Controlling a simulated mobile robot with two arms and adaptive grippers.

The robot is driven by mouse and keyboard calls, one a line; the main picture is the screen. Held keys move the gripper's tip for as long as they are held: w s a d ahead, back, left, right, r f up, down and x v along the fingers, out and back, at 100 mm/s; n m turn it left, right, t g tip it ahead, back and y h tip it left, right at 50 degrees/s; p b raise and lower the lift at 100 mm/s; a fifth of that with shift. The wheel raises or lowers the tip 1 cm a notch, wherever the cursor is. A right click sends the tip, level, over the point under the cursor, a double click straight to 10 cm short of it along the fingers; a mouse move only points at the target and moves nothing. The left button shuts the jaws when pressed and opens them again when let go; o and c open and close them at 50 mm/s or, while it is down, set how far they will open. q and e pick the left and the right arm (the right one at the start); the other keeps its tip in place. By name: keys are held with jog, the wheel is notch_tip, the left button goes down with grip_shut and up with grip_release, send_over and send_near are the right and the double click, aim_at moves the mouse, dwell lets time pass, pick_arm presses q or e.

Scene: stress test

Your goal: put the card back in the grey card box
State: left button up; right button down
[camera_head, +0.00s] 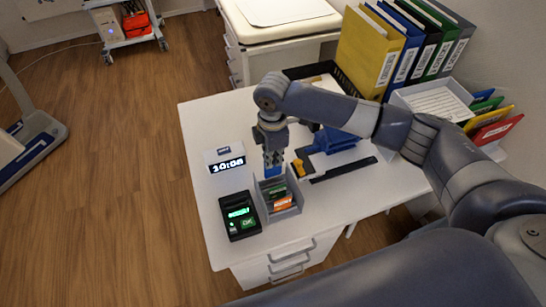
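The grey card box (287,214) stands open on the white desk and holds a green card (276,191) and an orange card (283,203). My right gripper (273,158) points down over the back part of the box. It appears shut on a blue card (272,171), which hangs upright below the fingers. The card's lower edge is at or just above the box's back end; I cannot tell whether it is inside. The fingertips are small and partly merge with the card. My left gripper is not in view.
A black card terminal (240,216) stands just left of the box, with a digital clock (226,162) behind it. A blue device (334,139) lies right of the gripper. Binders (372,57) and a paper tray (436,101) line the back right. The desk's front-right is clear.

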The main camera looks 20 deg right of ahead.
aim_at(273, 172)
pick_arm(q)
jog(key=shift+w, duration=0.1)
pick_arm(e)
jog(key=shift+f, duration=0.1)
jog(key=shift+f, duration=0.6)
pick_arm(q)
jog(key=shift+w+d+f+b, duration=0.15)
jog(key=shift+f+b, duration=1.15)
pick_arm(e)
jog(key=shift+f, duration=2.95)
jog(key=c, duration=1.7)
grip_release()
jog(key=shift+r, duration=0.1)
notch_tip(273, 172, up, 12)
jog(key=shift+f, duration=0.1)
